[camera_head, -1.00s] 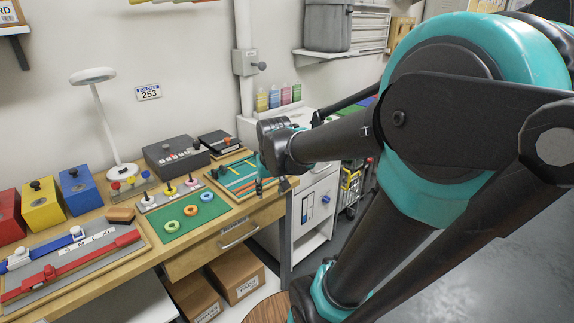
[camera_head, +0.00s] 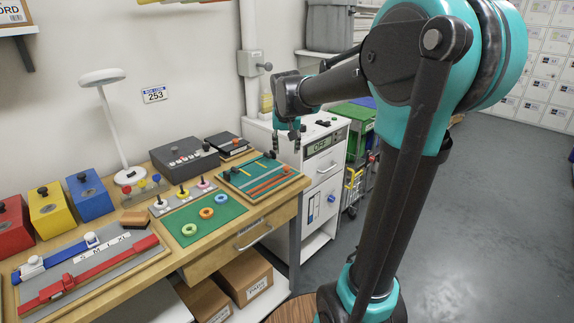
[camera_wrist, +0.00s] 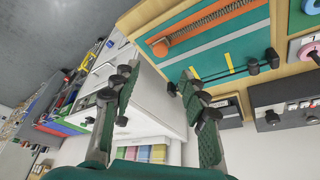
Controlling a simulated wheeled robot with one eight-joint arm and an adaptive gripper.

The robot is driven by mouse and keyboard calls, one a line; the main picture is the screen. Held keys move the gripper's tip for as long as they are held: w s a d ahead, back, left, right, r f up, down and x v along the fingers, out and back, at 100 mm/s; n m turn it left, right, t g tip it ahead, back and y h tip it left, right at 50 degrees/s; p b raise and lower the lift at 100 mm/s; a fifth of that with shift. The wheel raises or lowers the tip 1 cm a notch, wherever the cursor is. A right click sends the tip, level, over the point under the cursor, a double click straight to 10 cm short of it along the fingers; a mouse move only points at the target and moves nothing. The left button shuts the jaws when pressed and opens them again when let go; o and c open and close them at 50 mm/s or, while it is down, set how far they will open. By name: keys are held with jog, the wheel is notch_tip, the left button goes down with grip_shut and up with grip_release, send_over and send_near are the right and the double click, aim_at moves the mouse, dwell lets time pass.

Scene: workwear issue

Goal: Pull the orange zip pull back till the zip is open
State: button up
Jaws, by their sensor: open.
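The zip board (camera_head: 240,184), teal with orange strips, lies at the right end of the workbench. In the wrist view the board (camera_wrist: 215,50) is at the top right, with an orange strip and a dark toothed zip line beside it. A small orange piece at the line's left end looks like the zip pull (camera_wrist: 160,47).
A green mat (camera_head: 203,219) with coloured rings lies left of the board. A dark control box (camera_head: 184,158) and black notebooks (camera_head: 226,144) stand behind. A white cabinet (camera_head: 322,185) stands right of the bench. Open floor (camera_head: 470,220) lies at the right.

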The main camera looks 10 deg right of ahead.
aim_at(286, 167)
jog(key=x, duration=0.9)
jog(key=shift+w+f, duration=0.1)
jog(key=shift+f, duration=0.2)
grip_shut()
